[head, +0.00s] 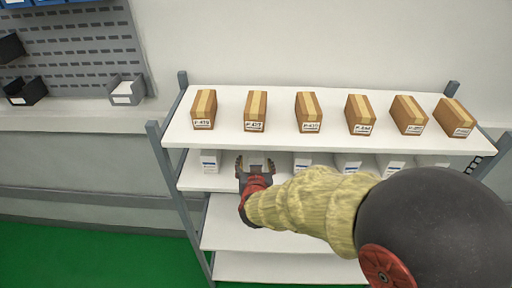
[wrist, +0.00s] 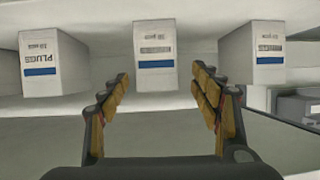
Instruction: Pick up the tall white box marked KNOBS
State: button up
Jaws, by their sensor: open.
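Several tall white boxes with blue bands stand in a row on the second shelf, under the top shelf. In the wrist view, three show: a left box (wrist: 50,62) reading PLUGS, a middle box (wrist: 155,57) and a right box (wrist: 255,52). The print on the middle and right boxes is too blurred to read, so I cannot tell which is marked KNOBS. My gripper (head: 255,164) is open and empty at the second shelf's front, before the second box from the left (head: 254,157). In the wrist view my gripper (wrist: 160,76) points towards the middle box, apart from it.
The top shelf (head: 230,143) carries several brown taped boxes (head: 308,111) and overhangs the white boxes. Grey uprights (head: 172,190) flank the rack. The lower shelves (head: 222,230) look bare where visible. Small bins (head: 126,91) sit on a ledge at left. My arm covers part of the right side.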

jog(key=x, duration=0.8)
jog(key=shift+d, duration=0.2)
jog(key=shift+c, duration=1)
jog(key=c, duration=1.1)
jog(key=shift+c, duration=0.2)
